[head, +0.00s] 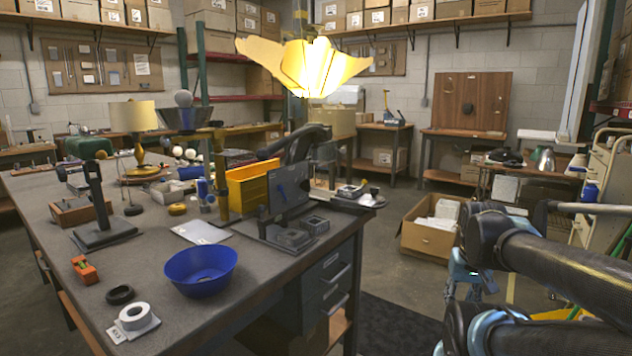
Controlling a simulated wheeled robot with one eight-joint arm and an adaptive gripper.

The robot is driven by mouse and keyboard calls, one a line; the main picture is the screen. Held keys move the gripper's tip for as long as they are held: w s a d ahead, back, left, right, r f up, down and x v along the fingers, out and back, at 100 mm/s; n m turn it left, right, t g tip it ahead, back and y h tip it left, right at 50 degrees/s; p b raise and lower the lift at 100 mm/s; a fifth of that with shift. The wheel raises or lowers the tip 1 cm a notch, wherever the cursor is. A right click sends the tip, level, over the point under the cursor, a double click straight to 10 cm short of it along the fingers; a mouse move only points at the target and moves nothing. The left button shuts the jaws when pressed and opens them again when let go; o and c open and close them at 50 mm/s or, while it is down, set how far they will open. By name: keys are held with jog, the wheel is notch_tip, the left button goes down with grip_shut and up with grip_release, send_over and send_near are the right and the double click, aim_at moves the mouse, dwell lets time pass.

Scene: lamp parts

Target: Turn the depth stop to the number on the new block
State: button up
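I cannot pick out the depth stop or a number on it with certainty. A dark machine (297,165) with a grey panel (288,188) and small grey blocks (287,238) stands at the table's right end. A black upright stand (103,228) is on the left. An orange block (84,270) lies near the left front edge. A white ring (134,315) sits on a pale piece with small dark marks, too small to read surely. My arm's dark links reach in from the right, apart from the table; I cannot make out my gripper.
A blue bowl (201,270), a black ring (120,294) and a white sheet (201,231) lie on the grey workbench (150,262). A yellow bin (250,188) stands behind. A lit yellow lamp (305,65) hangs above. An open cardboard box (428,238) is on the floor to the right.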

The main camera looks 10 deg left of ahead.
jog(key=shift+w, duration=0.15)
jog(key=n+t+y, duration=0.3)
jog(key=n+y, duration=1)
send_near(310, 181)
jog(key=shift+h, duration=0.3)
jog(key=x, duration=0.9)
jog(key=shift+w+a+r, duration=0.1)
jog(key=shift+a+r, duration=0.15)
grip_shut()
